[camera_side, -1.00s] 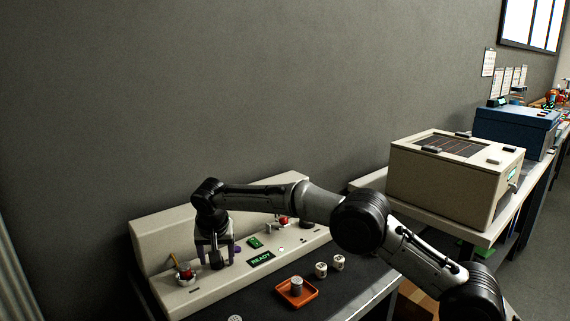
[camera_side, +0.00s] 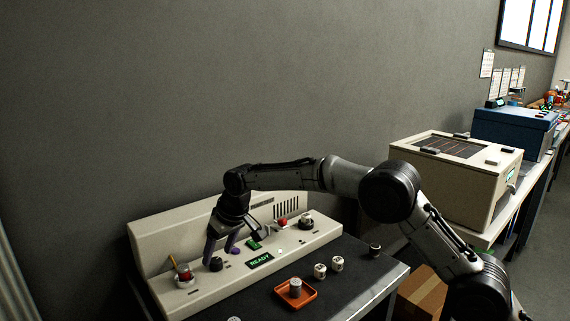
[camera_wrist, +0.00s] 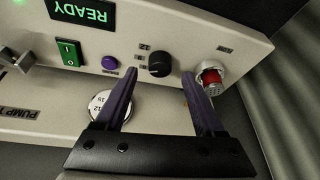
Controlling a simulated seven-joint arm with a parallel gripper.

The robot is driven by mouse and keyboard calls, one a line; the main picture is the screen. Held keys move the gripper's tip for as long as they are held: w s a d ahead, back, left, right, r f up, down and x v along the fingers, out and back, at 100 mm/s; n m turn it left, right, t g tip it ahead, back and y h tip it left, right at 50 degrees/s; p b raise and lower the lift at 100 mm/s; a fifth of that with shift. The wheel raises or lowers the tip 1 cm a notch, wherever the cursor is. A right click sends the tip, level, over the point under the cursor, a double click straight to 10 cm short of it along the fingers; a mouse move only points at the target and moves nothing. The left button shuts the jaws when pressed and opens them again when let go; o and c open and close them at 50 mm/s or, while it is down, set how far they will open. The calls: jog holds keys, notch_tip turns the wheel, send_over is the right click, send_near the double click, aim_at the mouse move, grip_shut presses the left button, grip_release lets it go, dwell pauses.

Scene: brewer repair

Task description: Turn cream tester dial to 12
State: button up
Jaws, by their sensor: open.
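The cream tester is a long cream console (camera_side: 200,296) against the wall. Its black dial (camera_side: 216,264) stands on the left part of the panel. In the wrist view the dial (camera_wrist: 160,63) is a round black knob with small printed marks beside it, too small to read surely. My gripper (camera_side: 221,247) is open and tilted above the panel near the dial. In the wrist view my gripper (camera_wrist: 159,73) has its two purple-grey fingertips on either side of the dial in the picture, holding nothing; I cannot tell any contact.
A purple button (camera_wrist: 110,62), a green switch (camera_wrist: 68,51) and a READY display (camera_side: 260,260) sit to one side of the dial. A red-topped part (camera_wrist: 211,77) in a metal socket is on the other. An orange tray (camera_side: 296,293) and two white pieces lie on the dark table.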

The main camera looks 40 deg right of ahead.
jog(key=s+d+r, duration=0.3)
jog(key=s+r, duration=0.1)
jog(key=r, duration=0.4)
jog(key=s+d+r+t, duration=0.1)
jog(key=s+d+r, duration=0.2)
jog(key=s+r, duration=0.2)
jog(key=s+d+r+m+t, duration=0.1)
jog(key=s+d+r, duration=0.2)
jog(key=r, duration=0.7)
jog(key=shift+s+r, duration=0.35)
jog(key=shift+s, duration=0.45)
jog(key=shift+d, duration=0.1)
jog(key=n+g+y, duration=0.1)
jog(key=n+g, duration=0.2)
jog(key=n, duration=0.2)
send_over(216, 263)
jog(key=s+d, duration=0.3)
jog(key=d, duration=0.1)
notch_tip(216, 263, down, 14)
jog(key=x, duration=1.3)
jog(key=shift+a, duration=0.15)
